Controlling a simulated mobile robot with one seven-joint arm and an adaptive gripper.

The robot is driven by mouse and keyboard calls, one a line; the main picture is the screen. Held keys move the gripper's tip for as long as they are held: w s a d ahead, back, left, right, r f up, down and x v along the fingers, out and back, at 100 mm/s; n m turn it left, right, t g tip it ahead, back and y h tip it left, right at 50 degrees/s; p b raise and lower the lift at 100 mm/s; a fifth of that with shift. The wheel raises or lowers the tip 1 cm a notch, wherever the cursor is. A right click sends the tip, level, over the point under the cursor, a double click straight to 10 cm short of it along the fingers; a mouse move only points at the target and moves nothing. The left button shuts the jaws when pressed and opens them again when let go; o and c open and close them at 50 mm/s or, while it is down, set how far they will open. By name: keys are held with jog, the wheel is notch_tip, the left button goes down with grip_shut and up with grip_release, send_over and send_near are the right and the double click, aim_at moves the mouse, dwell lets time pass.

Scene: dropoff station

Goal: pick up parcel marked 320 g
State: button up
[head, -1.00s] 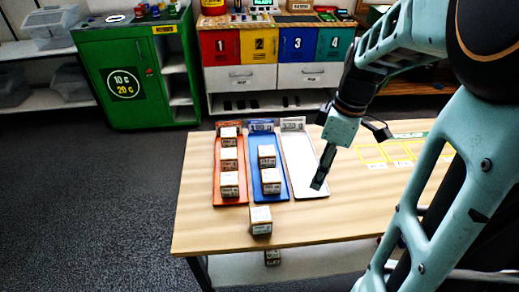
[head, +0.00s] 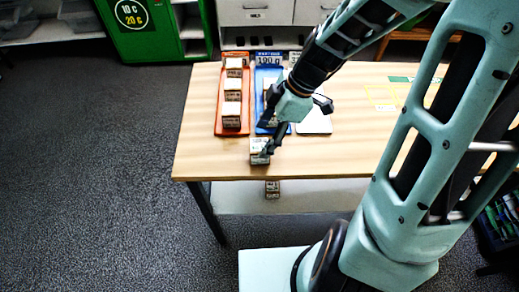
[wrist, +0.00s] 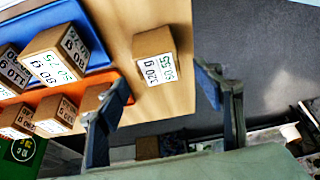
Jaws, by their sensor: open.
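The parcel marked 320 g (wrist: 153,45) is a small brown box with a white label. In the head view the parcel (head: 257,158) stands alone near the front edge of the wooden table, in front of the trays. My gripper (head: 268,148) is right above it and hides part of its top. In the wrist view my gripper (wrist: 163,82) is open, with its two fingers apart and the parcel seen beyond the gap between them. The head view does not show whether the fingers touch it.
An orange tray (head: 219,122) holds several parcels. A blue tray (head: 261,126) with parcels is partly hidden by my arm; a white tray (head: 318,124) is beside it. Another parcel (head: 272,189) lies on the lower shelf (head: 310,197). The table's right side is largely clear.

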aim_at(260, 144)
jog(key=x, duration=0.4)
jog(key=shift+d+f, duration=0.1)
jog(key=shift+f, duration=0.35)
jog(key=shift+w, duration=0.1)
jog(key=c, duration=1.5)
